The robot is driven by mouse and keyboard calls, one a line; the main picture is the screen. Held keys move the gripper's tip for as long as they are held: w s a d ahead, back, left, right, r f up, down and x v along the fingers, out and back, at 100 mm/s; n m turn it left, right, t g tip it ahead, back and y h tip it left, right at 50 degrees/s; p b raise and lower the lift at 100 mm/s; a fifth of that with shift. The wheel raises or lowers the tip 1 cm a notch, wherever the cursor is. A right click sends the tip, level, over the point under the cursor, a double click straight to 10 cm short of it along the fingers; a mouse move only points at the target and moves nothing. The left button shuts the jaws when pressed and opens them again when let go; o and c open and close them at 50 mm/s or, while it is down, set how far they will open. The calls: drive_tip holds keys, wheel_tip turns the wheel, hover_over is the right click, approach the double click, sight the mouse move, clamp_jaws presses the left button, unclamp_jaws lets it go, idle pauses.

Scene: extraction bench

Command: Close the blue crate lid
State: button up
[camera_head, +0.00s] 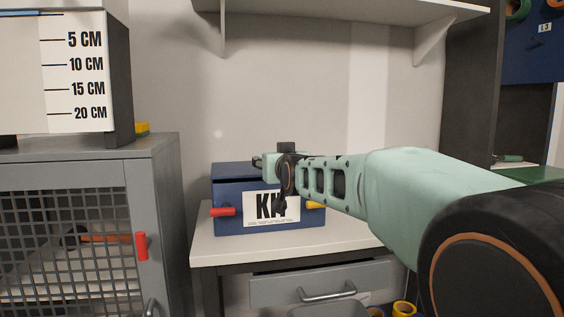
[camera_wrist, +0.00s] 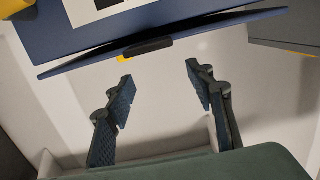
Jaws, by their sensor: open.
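The blue crate (camera_head: 230,218) stands on the white-topped bench, with a KIT label, a red handle at left and a yellow handle at right. Its blue lid (camera_head: 231,170) lies over the top in the head view; I cannot tell exactly how far it is raised. In the wrist view the lid (camera_wrist: 215,29) shows as a slanting blue strip with a black tab (camera_wrist: 148,48) at its edge. My gripper (camera_wrist: 158,78) is open and empty, its fingertips just short of the tab. In the head view my gripper (camera_head: 275,172) is in front of the crate and hides part of it.
A grey mesh-door cabinet (camera_head: 158,190) stands left of the bench (camera_head: 215,246). A grey drawer (camera_head: 290,290) is under the bench top. A white shelf (camera_head: 340,12) hangs above. The bench top left of the crate is narrow.

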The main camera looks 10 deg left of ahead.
drive_tip(key=shift+s+r, duration=0.1)
drive_tip(key=v, duration=0.7)
idle(0.4)
drive_tip(key=shift+s+d, duration=0.1)
drive_tip(key=shift+d, duration=0.05)
drive_tip(key=shift+c, duration=0.7)
